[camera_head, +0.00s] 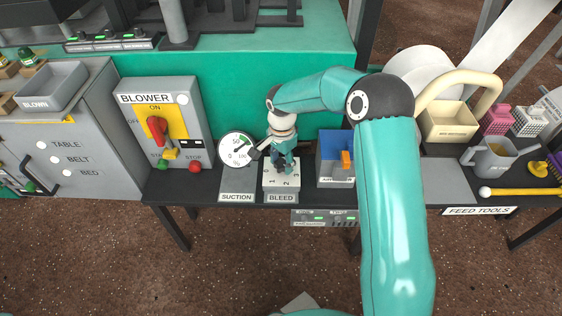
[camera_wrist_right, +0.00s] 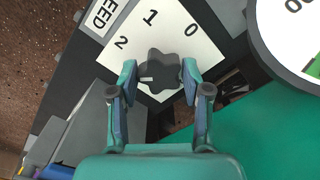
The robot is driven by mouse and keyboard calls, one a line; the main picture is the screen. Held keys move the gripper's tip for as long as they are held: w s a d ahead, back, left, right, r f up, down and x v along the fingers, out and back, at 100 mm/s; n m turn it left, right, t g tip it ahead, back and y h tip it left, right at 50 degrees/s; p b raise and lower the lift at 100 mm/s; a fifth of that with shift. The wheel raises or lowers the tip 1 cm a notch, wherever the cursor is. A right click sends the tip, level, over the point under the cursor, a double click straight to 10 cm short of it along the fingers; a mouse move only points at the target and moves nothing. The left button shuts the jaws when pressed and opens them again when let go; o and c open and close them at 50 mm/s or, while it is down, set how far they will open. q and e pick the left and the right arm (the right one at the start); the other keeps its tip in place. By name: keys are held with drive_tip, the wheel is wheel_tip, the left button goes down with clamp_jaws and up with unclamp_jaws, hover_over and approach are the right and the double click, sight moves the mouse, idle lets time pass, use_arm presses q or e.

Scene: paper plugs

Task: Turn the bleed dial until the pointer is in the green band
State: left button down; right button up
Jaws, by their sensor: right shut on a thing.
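The bleed dial is a dark lobed knob (camera_wrist_right: 163,72) on a white numbered plate (camera_head: 282,178), labelled BLEED. My right gripper (camera_wrist_right: 160,73) is shut on the knob, one finger on each side. In the head view my right gripper (camera_head: 282,160) comes down over the plate and hides the knob. In the wrist view the knob's light mark points left, below the 2; a finger hides the plate beyond. The suction gauge (camera_head: 232,158) stands just left, with a green band at its upper right. Its dark pointer leans to the upper right; I cannot tell whether it is inside the band.
The blower panel (camera_head: 190,110) with its red lever (camera_head: 156,130) stands left of the gauge. A blue-backed bin (camera_head: 335,172) sits right of the dial. A beige box (camera_head: 447,122) and a grey jug (camera_head: 490,160) stand farther right. My right arm crosses the shelf.

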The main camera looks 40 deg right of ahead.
sight(282, 163)
drive_tip(key=shift+r+n+p, duration=0.1)
drive_tip(key=shift+n+p, duration=0.25)
drive_tip(key=shift+n, duration=0.25)
drive_tip(key=shift+n+p, duration=0.35)
drive_tip(key=shift+n, duration=0.85)
drive_tip(key=o, duration=1.1)
drive_tip(key=shift+r+p, duration=1.25)
drive_tip(key=shift+r, duration=0.7)
